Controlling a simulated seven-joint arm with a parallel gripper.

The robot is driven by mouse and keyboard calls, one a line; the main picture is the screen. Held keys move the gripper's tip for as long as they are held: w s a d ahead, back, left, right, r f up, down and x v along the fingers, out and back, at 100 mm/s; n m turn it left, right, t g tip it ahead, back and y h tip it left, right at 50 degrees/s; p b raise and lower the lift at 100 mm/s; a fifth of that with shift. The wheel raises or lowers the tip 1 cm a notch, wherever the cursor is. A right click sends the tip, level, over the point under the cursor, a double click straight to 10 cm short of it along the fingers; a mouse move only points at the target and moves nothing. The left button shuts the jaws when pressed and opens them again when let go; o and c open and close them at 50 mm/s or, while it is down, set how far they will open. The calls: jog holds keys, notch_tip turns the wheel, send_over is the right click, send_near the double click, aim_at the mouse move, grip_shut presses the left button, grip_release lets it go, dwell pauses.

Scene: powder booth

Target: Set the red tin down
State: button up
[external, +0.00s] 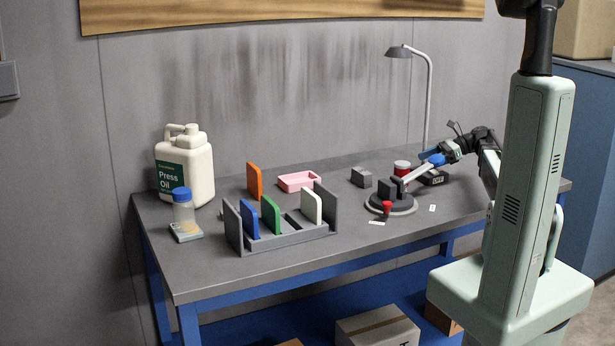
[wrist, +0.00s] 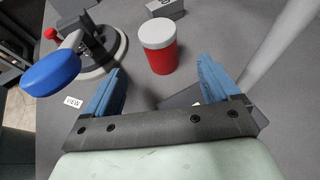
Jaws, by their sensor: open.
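The red tin (external: 401,168) with its white lid stands upright on the grey bench, behind the round-based press. It also shows in the wrist view (wrist: 160,52), ahead of my gripper. My gripper (wrist: 160,68) is open, with one blue finger on each side of the tin's lower part in the picture. A gap shows between each finger and the tin, and nothing is held. In the external view my gripper (external: 450,155) is low over the bench's right part, partly hidden behind the press's blue knob.
The press (external: 391,205) has a long lever with a blue knob (wrist: 50,73), close to my left finger. A dark box with a display (external: 433,178) sits by the gripper. A grey block (external: 361,177), rack (external: 290,239) and pink tray (external: 297,181) stand further left.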

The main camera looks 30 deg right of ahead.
aim_at(397, 163)
jog(key=shift+s+d+r, duration=0.25)
jog(key=shift+d, duration=0.3)
jog(key=w+a+r+y, duration=0.1)
jog(key=a, duration=0.2)
jog(key=w+a+r+t+y, duration=0.1)
jog(key=a+r, duration=0.1)
jog(key=a, duration=0.1)
jog(key=w+a+r+y, duration=0.1)
jog(key=a+r+y, duration=0.1)
jog(key=a, duration=0.1)
jog(key=shift+w+a+t, duration=0.1)
jog(key=shift+w+t, duration=0.3)
jog(key=shift+f, duration=3.2)
jog(key=shift+w+a+f, duration=0.1)
jog(key=shift+a+f, duration=0.15)
jog(key=shift+x, duration=1.25)
jog(key=shift+c, duration=0.3)
